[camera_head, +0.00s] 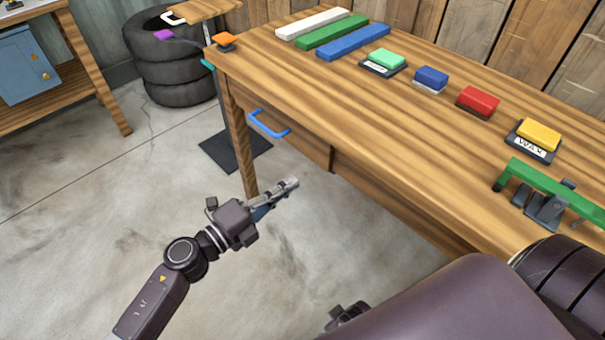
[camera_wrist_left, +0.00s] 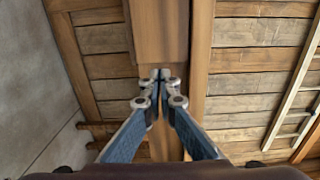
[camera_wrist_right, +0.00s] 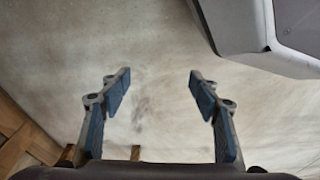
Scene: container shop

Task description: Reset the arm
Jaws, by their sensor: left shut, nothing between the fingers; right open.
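My left gripper (camera_head: 288,186) is in the middle of the head view, over the concrete floor in front of the wooden workbench (camera_head: 420,110), by its near left leg. Its fingers are shut, with nothing between them. In the left wrist view the fingertips (camera_wrist_left: 161,74) meet in front of wooden boards. My right gripper (camera_wrist_right: 155,80) is open and empty in the right wrist view, with pale floor between and beyond its fingers. My right arm fills the lower right of the head view; its fingers cannot be made out there.
The bench holds white, green and blue bars (camera_head: 353,42), several coloured blocks (camera_head: 477,101) and a green bar with a grey bracket (camera_head: 547,187) near my right arm. A blue drawer handle (camera_head: 268,124) sticks out in front. Tires (camera_head: 175,78) stand behind. Floor at left is clear.

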